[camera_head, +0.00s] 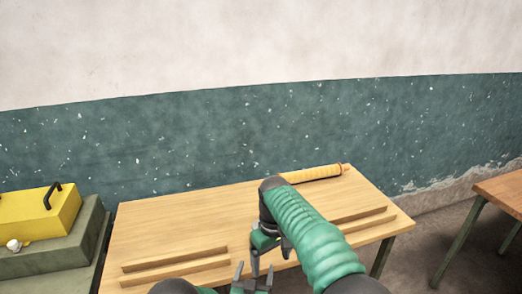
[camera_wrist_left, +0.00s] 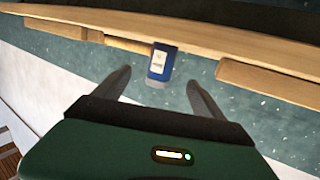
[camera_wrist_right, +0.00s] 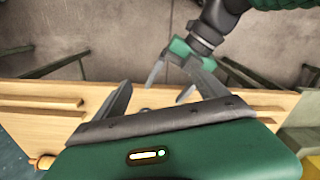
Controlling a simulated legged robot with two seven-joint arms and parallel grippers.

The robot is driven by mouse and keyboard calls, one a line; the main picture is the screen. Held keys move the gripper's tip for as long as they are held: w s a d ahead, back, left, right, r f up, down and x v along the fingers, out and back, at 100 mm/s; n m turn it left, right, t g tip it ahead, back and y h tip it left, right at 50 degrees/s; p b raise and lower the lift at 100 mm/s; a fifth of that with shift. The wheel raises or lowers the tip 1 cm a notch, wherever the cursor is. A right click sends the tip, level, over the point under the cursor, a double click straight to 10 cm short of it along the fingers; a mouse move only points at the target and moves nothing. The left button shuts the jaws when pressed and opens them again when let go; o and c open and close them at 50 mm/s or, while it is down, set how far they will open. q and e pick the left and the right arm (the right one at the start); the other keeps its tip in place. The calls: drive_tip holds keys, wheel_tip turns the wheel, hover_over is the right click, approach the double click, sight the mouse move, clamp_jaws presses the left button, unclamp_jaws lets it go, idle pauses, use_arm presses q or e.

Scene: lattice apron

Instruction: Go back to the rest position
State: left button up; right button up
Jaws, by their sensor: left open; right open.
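My right arm comes in from the lower right in the head view and bends down over the table (camera_head: 190,225). Its gripper (camera_head: 270,258) points down near the front edge, open and empty. My left gripper (camera_head: 254,274) shows at the bottom edge, close below the right one, open. In the right wrist view the other gripper (camera_wrist_right: 175,80) shows beyond my right fingers (camera_wrist_right: 164,86). In the left wrist view a blue item with a white label (camera_wrist_left: 162,62) appears between the open, spread left fingers (camera_wrist_left: 158,80); it is apart from both. I cannot find it in the head view.
Wooden strips (camera_head: 175,266) lie on the table at left and right. A yellow cylinder (camera_head: 315,174) lies at the back right. A yellow box (camera_head: 38,212) on a grey-green case (camera_head: 60,252) stands at left. Another table (camera_head: 503,190) is at far right.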

use_arm(q)
drive_tip(key=s+a+r+g+y, duration=0.1)
drive_tip(key=s+a+g, duration=0.3)
drive_tip(key=s, duration=0.6)
drive_tip(key=s+a+r+n+g, duration=0.1)
drive_tip(key=s+a+r+g, duration=0.2)
drive_tip(key=s+a+g, duration=0.2)
drive_tip(key=s+a+r+g+y, duration=0.1)
drive_tip(key=s+a+r+g, duration=0.2)
drive_tip(key=s+a, duration=0.5)
drive_tip(key=s+g, duration=0.1)
drive_tip(key=s, duration=0.7)
drive_tip(key=shift+s+a+n+y+p, duration=0.3)
drive_tip(key=shift+a+n, duration=0.1)
use_arm(e)
drive_tip(key=s+d+f+m+t, duration=0.1)
drive_tip(key=s+d+f+m, duration=0.2)
drive_tip(key=s+d, duration=0.5)
drive_tip(key=s+d+f+m+t, duration=0.1)
drive_tip(key=s+d+f+m, duration=0.2)
drive_tip(key=s+d, duration=0.6)
drive_tip(key=s+f, duration=0.1)
drive_tip(key=s, duration=0.6)
drive_tip(key=shift+s+f+m, duration=0.15)
drive_tip(key=shift+s+m, duration=0.15)
